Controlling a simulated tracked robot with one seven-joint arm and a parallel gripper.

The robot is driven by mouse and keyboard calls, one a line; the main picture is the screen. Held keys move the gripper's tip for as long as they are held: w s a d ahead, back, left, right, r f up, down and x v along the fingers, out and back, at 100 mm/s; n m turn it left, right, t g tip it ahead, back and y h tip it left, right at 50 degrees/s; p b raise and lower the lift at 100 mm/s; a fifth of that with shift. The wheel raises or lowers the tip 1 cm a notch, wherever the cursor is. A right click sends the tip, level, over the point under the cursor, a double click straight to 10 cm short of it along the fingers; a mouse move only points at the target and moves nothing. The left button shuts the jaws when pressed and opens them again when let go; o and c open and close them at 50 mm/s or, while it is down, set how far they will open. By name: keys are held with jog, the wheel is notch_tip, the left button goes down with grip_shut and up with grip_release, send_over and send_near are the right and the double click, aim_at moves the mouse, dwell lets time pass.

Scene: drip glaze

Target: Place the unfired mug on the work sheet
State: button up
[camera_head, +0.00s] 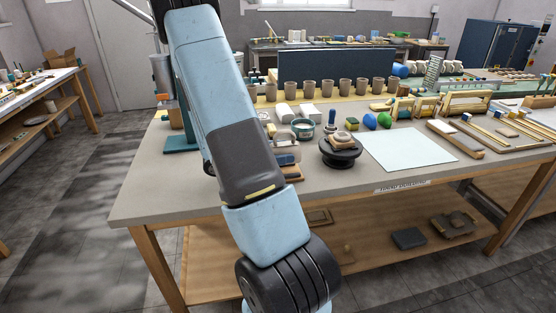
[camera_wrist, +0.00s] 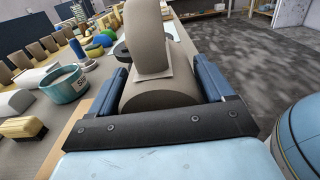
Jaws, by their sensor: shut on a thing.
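The unfired mug (camera_wrist: 158,96) is a plain grey-brown clay body held between the blue fingers of my gripper (camera_wrist: 162,84) in the wrist view. A tall, rounded grey-brown piece rises in front of its body, perhaps its handle. My gripper is shut on the mug, one finger on each side. The mug's far side is hidden. The work sheet (camera_head: 408,149) is a pale, bare rectangle flat on the table in the head view.
A black turntable (camera_head: 340,152) with a small stack on it stands left of the sheet. A row of brown cups (camera_head: 327,88) stands behind. Green and blue balls (camera_head: 384,120) and wooden frames border the sheet. A teal bowl (camera_wrist: 65,85) stands left in the wrist view.

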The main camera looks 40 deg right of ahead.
jog(key=f, duration=0.1)
jog(key=w+f, duration=0.1)
jog(key=shift+w+d+f, duration=0.1)
jog(key=shift+d+f, duration=0.15)
jog(key=shift+f, duration=0.05)
jog(key=shift+a+f, duration=0.1)
jog(key=shift+f, duration=0.5)
jog(key=shift+f, duration=0.2)
jog(key=o, duration=1.1)
